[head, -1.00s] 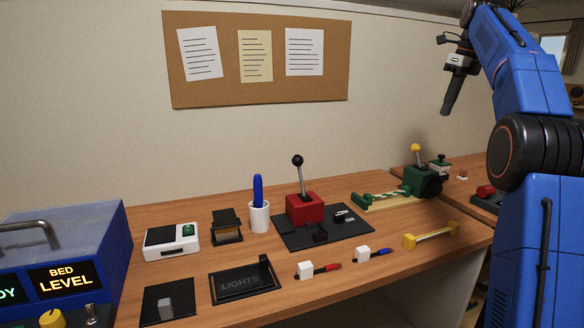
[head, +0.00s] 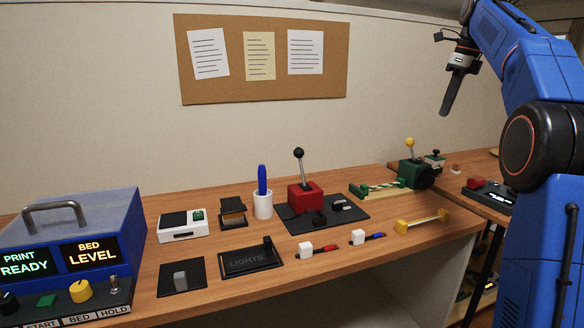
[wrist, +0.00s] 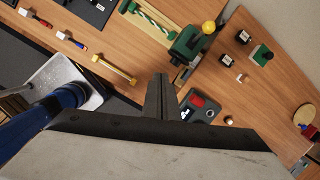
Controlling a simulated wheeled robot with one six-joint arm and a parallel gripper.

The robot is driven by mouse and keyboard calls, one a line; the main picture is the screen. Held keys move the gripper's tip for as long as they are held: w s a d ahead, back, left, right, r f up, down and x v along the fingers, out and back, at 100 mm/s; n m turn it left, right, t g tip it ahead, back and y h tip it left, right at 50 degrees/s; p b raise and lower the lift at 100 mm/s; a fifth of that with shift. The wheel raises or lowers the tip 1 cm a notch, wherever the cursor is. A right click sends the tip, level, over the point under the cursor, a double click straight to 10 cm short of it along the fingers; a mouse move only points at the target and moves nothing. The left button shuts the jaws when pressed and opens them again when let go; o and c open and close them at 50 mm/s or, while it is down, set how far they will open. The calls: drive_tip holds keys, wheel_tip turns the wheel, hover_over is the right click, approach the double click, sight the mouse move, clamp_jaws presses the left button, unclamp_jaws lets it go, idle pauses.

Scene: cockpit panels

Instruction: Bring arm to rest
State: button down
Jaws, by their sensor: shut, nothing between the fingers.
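My gripper (head: 449,97) hangs pointing down from my raised blue arm at the upper right of the head view. It is well above the desk and apart from everything on it. In the wrist view my gripper's fingers (wrist: 161,98) are together with nothing between them. Below them lie the wooden desk and the gap between two desk sections.
A corkboard (head: 270,88) hangs behind. The air around my gripper is clear.

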drive_tip(key=s+a+f+n, duration=0.3)
drive_tip(key=s+a+n, duration=0.1)
drive_tip(key=s, duration=0.3)
drive_tip(key=s+a+f+n+t, duration=0.1)
drive_tip(key=s+a+f+n, duration=0.35)
drive_tip(key=s, duration=0.25)
drive_tip(key=s+a+f+n, duration=0.2)
drive_tip(key=s+a+n, duration=0.1)
drive_tip(key=s+n, duration=0.25)
drive_tip(key=s+a+f+n, duration=0.2)
drive_tip(key=s+f+n, duration=0.4)
drive_tip(key=s+f, duration=0.6)
drive_tip(key=s+a+f+n+t+h, duration=0.1)
drive_tip(key=s+f+n, duration=0.5)
drive_tip(key=s+f, duration=0.6)
wheel_tip(320, 180, down, 3)
drive_tip(key=shift+s+a+f+n+t, duration=0.1)
drive_tip(key=shift+s+a+n+t, duration=0.25)
drive_tip(key=shift+a, duration=0.35)
